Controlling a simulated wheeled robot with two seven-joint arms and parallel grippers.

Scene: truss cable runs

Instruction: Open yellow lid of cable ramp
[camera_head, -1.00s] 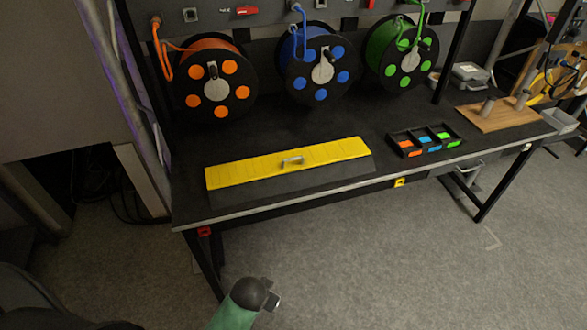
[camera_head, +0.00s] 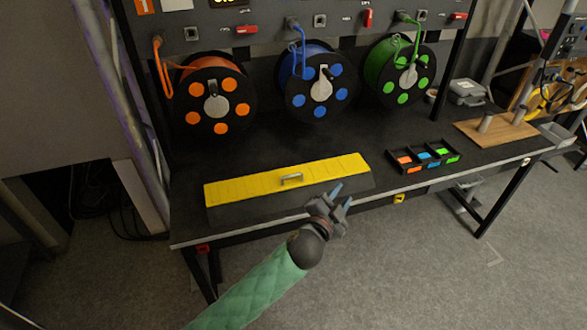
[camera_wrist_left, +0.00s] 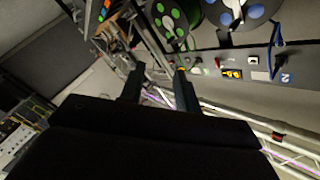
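The cable ramp (camera_head: 300,202) lies on the black table, with its yellow lid (camera_head: 245,184) closed flat on top. A small grey handle (camera_head: 291,178) stands up from the middle of the lid. My left gripper (camera_head: 341,195) is in front of the ramp near its right end, apart from the handle. Its two fingers are spread with nothing between them. The wrist view also shows the left gripper's fingers (camera_wrist_left: 158,90) apart; the ramp is not visible there. My right gripper is not in view.
Orange (camera_head: 213,100), blue (camera_head: 319,85) and green (camera_head: 401,75) cable reels stand behind the ramp. A black tray (camera_head: 394,168) of coloured pieces sits to its right. A wooden board (camera_head: 490,130) lies farther right. The tabletop between ramp and reels is clear.

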